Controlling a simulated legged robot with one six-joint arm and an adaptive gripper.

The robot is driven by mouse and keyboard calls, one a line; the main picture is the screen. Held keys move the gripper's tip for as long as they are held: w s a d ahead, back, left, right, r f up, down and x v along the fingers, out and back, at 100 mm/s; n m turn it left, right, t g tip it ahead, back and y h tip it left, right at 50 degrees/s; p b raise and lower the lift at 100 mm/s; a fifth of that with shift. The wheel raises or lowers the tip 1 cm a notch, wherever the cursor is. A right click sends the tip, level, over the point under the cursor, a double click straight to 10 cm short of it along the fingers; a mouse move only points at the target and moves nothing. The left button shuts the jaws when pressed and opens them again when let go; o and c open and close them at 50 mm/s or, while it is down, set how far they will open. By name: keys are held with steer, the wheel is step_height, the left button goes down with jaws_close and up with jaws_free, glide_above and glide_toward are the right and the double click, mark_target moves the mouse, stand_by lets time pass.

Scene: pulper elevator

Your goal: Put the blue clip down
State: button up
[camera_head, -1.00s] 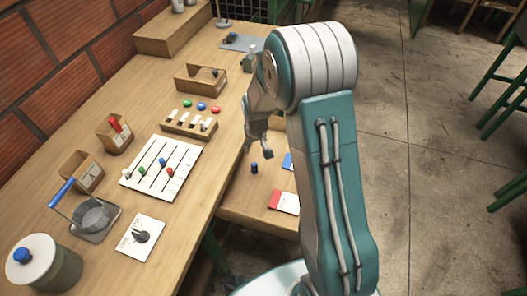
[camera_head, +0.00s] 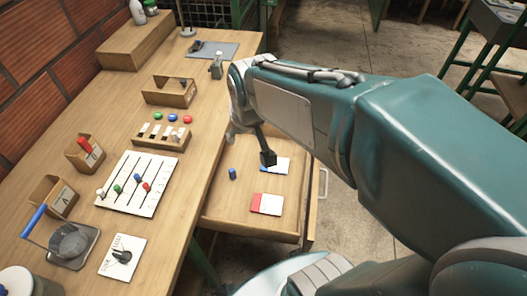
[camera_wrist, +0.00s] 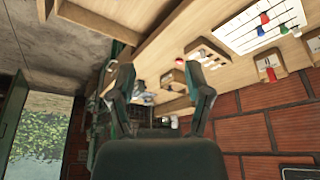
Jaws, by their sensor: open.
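The small blue clip (camera_head: 232,174) stands on the floor of the open wooden drawer (camera_head: 225,215), left of a blue-and-white card (camera_head: 278,166) and a red-and-white card (camera_head: 267,204). My gripper (camera_head: 251,142) is above the drawer's back part, up and right of the clip in the picture, apart from it. One dark fingertip covers part of the blue-and-white card. In the wrist view my gripper (camera_wrist: 159,85) has its fingers spread with nothing between them. The clip does not show clearly there.
The bench holds a white slider board (camera_head: 139,184), a rack of switches (camera_head: 161,137), a wooden box (camera_head: 169,92), a dial card (camera_head: 122,256) and a blue-handled basket (camera_head: 72,243). My arm hides the right side. The drawer's front left is clear.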

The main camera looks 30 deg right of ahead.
steer(key=s+r+t, duration=0.1)
steer(key=s+r, duration=0.2)
steer(key=s, duration=0.8)
steer(key=shift+r+m, duration=0.3)
steer(key=shift+r, duration=0.05)
